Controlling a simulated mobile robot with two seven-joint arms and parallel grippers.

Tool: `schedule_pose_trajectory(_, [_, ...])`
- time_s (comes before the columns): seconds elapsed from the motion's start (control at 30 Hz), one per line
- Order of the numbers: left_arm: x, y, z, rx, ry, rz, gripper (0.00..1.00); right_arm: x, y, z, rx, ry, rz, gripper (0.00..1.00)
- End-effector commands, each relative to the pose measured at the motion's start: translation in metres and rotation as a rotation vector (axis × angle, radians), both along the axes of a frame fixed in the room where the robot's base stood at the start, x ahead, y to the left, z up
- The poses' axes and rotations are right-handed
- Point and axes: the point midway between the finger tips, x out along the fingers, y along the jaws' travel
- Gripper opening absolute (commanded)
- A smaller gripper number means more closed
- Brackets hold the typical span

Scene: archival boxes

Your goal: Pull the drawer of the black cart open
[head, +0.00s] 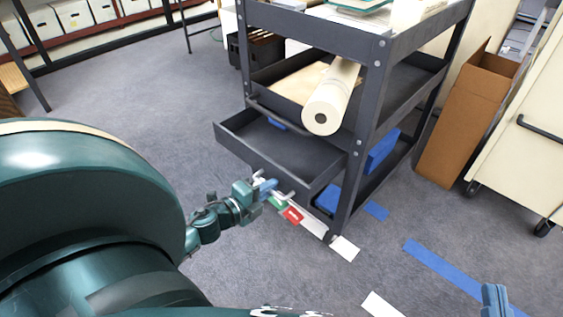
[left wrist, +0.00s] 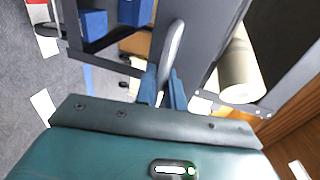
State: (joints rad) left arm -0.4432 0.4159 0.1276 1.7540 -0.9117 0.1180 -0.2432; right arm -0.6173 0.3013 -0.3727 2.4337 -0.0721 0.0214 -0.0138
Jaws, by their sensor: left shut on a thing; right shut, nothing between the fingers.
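The black cart (head: 375,62) stands at the upper middle of the head view. Its shallow drawer (head: 290,158) sticks out toward the left front, and its floor shows bare. My left gripper (head: 268,187) is at the drawer's front and is shut on the pale bar handle (head: 287,196). In the left wrist view, the blue fingers (left wrist: 163,88) close around the handle (left wrist: 173,48). My right gripper (head: 495,298) is at the bottom right of the head view, shut and away from the cart. Its lower part is cut off by the frame edge.
A white roll (head: 330,98) juts from the cart's middle shelf above the drawer. Blue boxes (head: 382,150) sit on the low shelf. A tall cardboard box (head: 472,115) and a cream cart (head: 525,140) stand at right. Grey carpet left of the drawer is clear.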

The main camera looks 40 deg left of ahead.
Motion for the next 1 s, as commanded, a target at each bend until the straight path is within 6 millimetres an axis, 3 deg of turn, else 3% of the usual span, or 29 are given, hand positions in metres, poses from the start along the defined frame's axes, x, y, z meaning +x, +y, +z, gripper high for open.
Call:
schedule_pose_trajectory(0.1, [-0.02, 0.0, 0.0, -0.005, 0.0, -0.003, 0.0, 0.0, 0.0, 0.001, -0.001, -0.003, 0.0, 0.0])
schedule_pose_trajectory(0.3, [-0.038, 0.001, 0.001, -0.003, -0.002, -0.005, 0.0, 0.001, 0.0, -0.001, -0.003, 0.002, -0.003, 0.0])
schedule_pose_trajectory(0.8, [-0.043, 0.002, 0.001, -0.001, -0.003, -0.006, 0.0, 0.002, 0.0, -0.003, -0.003, 0.004, -0.005, 0.0])
schedule_pose_trajectory(0.83, [-0.043, 0.002, 0.001, -0.001, -0.003, -0.006, 0.13, 0.001, 0.0, -0.003, -0.003, 0.004, -0.005, 0.0])
schedule_pose_trajectory(1.0, [-0.043, 0.002, 0.001, -0.001, -0.002, -0.004, 0.15, 0.001, 0.0, -0.002, -0.002, 0.003, -0.006, 0.0])
